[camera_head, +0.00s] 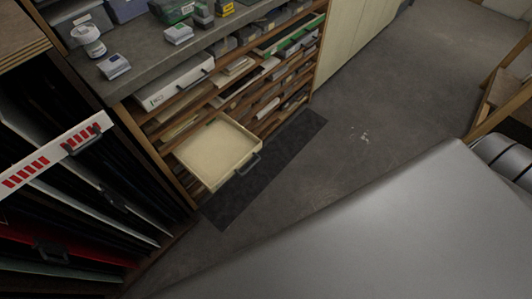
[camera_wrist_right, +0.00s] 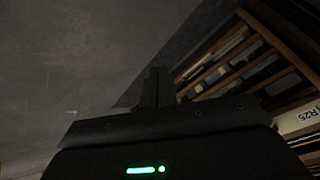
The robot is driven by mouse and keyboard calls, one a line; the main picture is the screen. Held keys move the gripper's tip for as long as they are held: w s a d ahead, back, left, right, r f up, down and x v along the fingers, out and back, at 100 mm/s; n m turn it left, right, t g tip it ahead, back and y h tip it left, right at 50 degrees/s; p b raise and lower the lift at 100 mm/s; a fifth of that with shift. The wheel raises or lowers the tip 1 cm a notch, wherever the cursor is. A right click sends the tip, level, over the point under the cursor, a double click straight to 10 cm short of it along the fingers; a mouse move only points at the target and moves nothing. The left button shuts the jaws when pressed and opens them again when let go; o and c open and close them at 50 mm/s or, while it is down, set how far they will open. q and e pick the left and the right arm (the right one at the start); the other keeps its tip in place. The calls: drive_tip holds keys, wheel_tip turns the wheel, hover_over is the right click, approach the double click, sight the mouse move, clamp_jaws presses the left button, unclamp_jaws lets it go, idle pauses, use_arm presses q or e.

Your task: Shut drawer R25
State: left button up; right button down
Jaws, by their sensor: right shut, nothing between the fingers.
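The label R25 shows on a pale drawer front (camera_wrist_right: 298,118) at the right edge of the right wrist view; most of that drawer is cut off. In the head view a shallow cream drawer (camera_head: 215,153) stands pulled out of the wooden cabinet, empty, with a dark handle (camera_head: 248,165) on its front. Its label is not readable there, so I cannot tell for sure that it is the same drawer. My right gripper (camera_wrist_right: 156,88) is shut and empty, left of the R25 front and apart from it in that view. My left gripper is not in view.
Another white drawer front (camera_head: 175,83) sits higher in the cabinet. A worktop (camera_head: 150,50) with boxes and jars lies above. At left, a rack of dark upright sheets has a white front with red marks (camera_head: 45,160). The floor (camera_head: 370,90) right of the cabinet is clear.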

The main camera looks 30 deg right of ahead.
drive_tip(key=w+d+m+t+b, duration=0.1)
drive_tip(key=w+m+t+b, duration=0.25)
drive_tip(key=w, duration=0.45)
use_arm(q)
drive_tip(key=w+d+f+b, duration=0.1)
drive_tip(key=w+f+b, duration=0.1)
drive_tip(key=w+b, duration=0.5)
use_arm(e)
drive_tip(key=m+t+y+b, duration=0.4)
drive_tip(key=m+t+y, duration=0.1)
drive_tip(key=m+t, duration=0.2)
approach(258, 146)
drive_tip(key=shift+n, duration=0.25)
drive_tip(key=b+x, duration=0.1)
drive_tip(key=x, duration=0.4)
drive_tip(key=shift+w+a+r, duration=0.15)
drive_tip(key=shift+w+a, duration=0.05)
drive_tip(key=shift+w, duration=0.15)
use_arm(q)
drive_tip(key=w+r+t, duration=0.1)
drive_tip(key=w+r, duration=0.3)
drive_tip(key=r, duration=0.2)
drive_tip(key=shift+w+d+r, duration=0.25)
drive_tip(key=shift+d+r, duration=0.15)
use_arm(e)
drive_tip(key=shift+w+a, duration=0.2)
drive_tip(key=shift+w, duration=0.35)
